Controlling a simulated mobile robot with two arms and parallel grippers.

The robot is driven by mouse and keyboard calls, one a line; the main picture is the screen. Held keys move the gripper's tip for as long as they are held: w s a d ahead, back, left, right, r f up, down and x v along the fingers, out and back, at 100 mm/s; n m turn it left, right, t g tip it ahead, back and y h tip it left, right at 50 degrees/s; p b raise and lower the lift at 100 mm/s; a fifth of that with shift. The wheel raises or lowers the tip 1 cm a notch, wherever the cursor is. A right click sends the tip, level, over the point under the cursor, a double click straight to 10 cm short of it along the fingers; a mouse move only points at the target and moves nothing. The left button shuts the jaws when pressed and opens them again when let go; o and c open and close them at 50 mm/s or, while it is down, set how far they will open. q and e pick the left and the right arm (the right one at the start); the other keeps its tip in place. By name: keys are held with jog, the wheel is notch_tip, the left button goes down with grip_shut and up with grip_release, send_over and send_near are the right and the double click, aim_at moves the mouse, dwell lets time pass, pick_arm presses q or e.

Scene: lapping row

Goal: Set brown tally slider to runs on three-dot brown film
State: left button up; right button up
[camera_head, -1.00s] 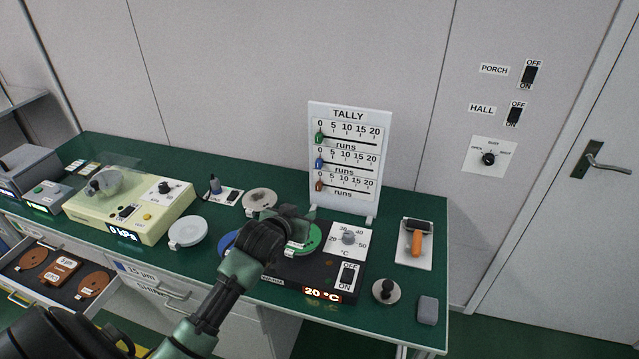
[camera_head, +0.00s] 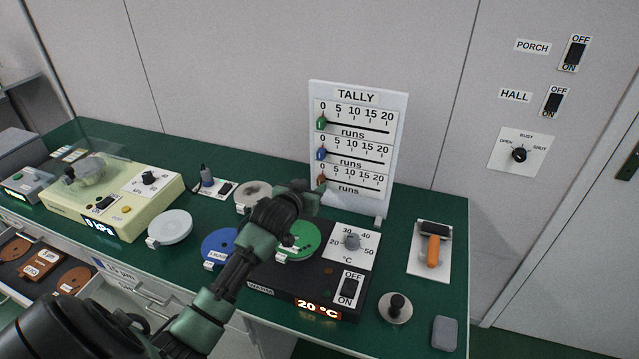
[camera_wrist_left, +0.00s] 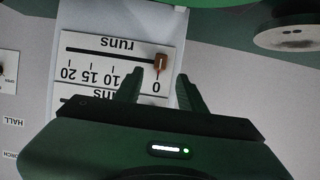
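The white tally board (camera_head: 398,140) stands at the back of the green bench with three slider rows. The brown slider (camera_head: 321,180) is on the lowest row, at 0. It also shows upside down in the left wrist view (camera_wrist_left: 161,62), at the 0 end of its slot. My left gripper (camera_head: 308,192) is just in front of the board's lower left. In the wrist view its fingers (camera_wrist_left: 158,78) are apart, with the brown slider beyond and between their tips; contact cannot be told. Brown films (camera_head: 73,281) lie in the open drawer; their dots are too small to read. My right gripper is out of view.
The green (camera_head: 321,122) and blue (camera_head: 321,153) sliders sit at 0 above the brown one. A brush-like tool (camera_head: 433,250) lies right of the board.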

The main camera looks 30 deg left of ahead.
aim_at(320, 181)
pick_arm(q)
jog(key=shift+x, duration=3)
jog(key=shift+c, duration=0.3)
grip_shut()
jog(key=shift+d, duration=0.1)
